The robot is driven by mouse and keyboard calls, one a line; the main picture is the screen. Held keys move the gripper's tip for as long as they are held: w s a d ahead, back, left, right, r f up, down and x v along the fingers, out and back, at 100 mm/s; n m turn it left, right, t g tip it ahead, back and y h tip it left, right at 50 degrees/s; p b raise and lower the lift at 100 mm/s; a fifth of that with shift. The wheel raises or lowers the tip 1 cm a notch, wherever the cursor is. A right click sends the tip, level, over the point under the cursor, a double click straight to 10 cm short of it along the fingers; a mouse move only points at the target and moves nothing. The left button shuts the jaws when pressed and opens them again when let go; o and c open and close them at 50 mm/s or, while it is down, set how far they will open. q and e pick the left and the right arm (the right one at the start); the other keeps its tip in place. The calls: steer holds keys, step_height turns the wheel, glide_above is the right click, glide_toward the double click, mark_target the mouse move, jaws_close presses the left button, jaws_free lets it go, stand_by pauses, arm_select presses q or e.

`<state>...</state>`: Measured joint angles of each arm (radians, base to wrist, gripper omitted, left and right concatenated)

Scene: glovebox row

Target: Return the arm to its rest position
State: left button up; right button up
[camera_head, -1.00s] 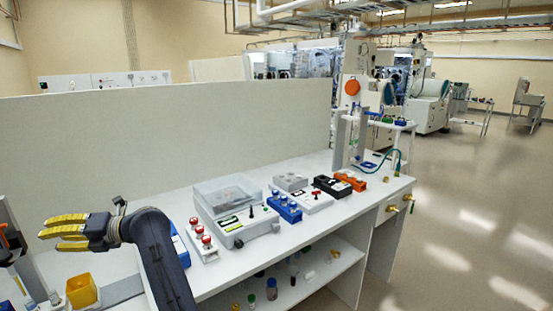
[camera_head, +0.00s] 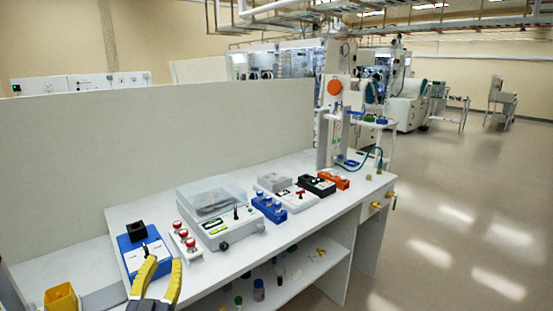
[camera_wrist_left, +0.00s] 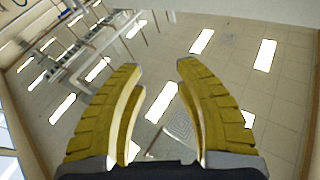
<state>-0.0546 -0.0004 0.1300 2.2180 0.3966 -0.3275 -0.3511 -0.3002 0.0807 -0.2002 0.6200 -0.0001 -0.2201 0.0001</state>
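My left gripper (camera_head: 157,281) is at the bottom left of the head view, its yellow fingers pointing up in front of the blue device on the bench. In the left wrist view the two yellow fingers (camera_wrist_left: 160,92) stand apart with nothing between them, so it is open and empty. My right gripper does not show in either view.
The white bench (camera_head: 290,225) holds a blue device (camera_head: 140,250), red-knobbed switches (camera_head: 186,240), a grey lidded instrument (camera_head: 215,212) and several small boxes. A yellow bin (camera_head: 61,298) sits at lower left. Bottles (camera_head: 259,290) stand on the lower shelf. Open floor (camera_head: 450,220) lies right.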

arm_select(q)
steer(key=s+d+f+m+g, duration=0.15)
steer(key=s+f+g, duration=0.3)
steer(key=f, duration=0.45)
steer(key=s+d+f+m+g, duration=0.1)
steer(key=s+f+m+g, duration=0.2)
steer(key=s+f, duration=0.45)
steer(key=s+a+f+m+g+y, duration=0.1)
steer(key=s+a+f+g+y, duration=0.15)
steer(key=s+f, duration=0.45)
steer(key=s+a+f+g+y, duration=0.1)
steer(key=s+a+f+g, duration=0.25)
steer(key=s, duration=0.55)
steer(key=s+d+f+g+h, duration=0.1)
steer(key=d+f, duration=0.1)
steer(key=f, duration=0.9)
steer(key=s+d+f+g+h, duration=0.1)
steer(key=d+f, duration=0.1)
steer(key=f, duration=0.8)
steer(key=s+d+f+g+h, duration=0.1)
steer(key=d+f+g, duration=0.15)
steer(key=f, duration=0.85)
steer(key=s+f+n+g+h, duration=0.1)
steer(key=s+f+n+g, duration=0.1)
steer(key=s+f, duration=1.7)
steer(key=shift+s+f+n, duration=0.4)
steer(key=shift+s+n, duration=0.15)
steer(key=shift+s, duration=0.7)
